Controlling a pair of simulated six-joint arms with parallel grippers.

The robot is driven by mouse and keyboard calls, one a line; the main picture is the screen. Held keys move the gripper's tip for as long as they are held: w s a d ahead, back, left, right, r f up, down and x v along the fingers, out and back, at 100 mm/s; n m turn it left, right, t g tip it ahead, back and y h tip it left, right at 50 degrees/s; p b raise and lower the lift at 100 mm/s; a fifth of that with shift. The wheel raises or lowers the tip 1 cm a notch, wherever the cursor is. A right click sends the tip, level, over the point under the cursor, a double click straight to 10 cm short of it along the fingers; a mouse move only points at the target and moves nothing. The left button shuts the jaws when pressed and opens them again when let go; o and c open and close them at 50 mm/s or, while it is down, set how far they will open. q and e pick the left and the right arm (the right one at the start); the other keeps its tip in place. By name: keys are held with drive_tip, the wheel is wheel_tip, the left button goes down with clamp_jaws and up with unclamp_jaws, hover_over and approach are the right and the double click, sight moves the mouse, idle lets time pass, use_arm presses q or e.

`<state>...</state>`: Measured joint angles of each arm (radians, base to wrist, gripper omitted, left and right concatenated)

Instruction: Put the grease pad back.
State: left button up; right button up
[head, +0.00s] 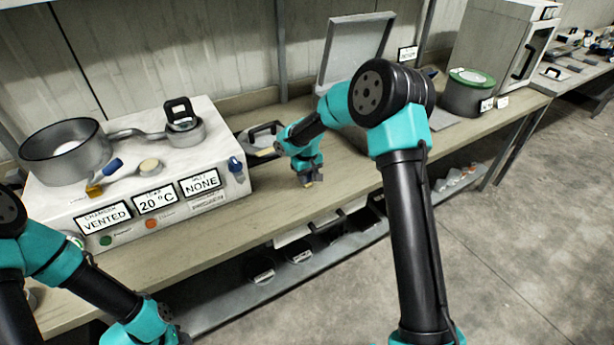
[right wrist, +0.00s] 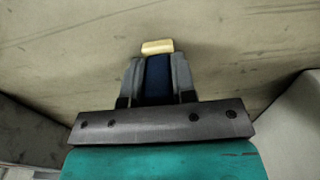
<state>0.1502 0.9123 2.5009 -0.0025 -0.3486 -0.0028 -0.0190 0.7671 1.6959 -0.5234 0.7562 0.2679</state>
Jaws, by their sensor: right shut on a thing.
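My right gripper (head: 307,180) is over the wooden bench, to the right of the white machine, pointing down. In the right wrist view its two grey fingers (right wrist: 157,80) are shut on a dark blue piece with a cream block (right wrist: 157,47) at its far end. This looks like the grease pad; in the head view only a small yellowish bit shows at the fingertips. Bench surface lies beneath it, and whether it touches cannot be told. My left arm crosses the lower left, and its gripper is not in view.
The white machine (head: 120,228) carries a grey pot (head: 66,155), a small pan (head: 185,133), a blue-handled tool (head: 104,170) and a cream round piece (head: 149,167). A dark tray (head: 249,139) lies beside it. A green-topped drum (head: 466,96) stands at right. The bench front is clear.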

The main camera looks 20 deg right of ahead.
drive_tip(key=o, duration=0.9)
wheel_tip(320, 180, up, 12)
drive_tip(key=shift+r, duration=0.1)
idle(0.5)
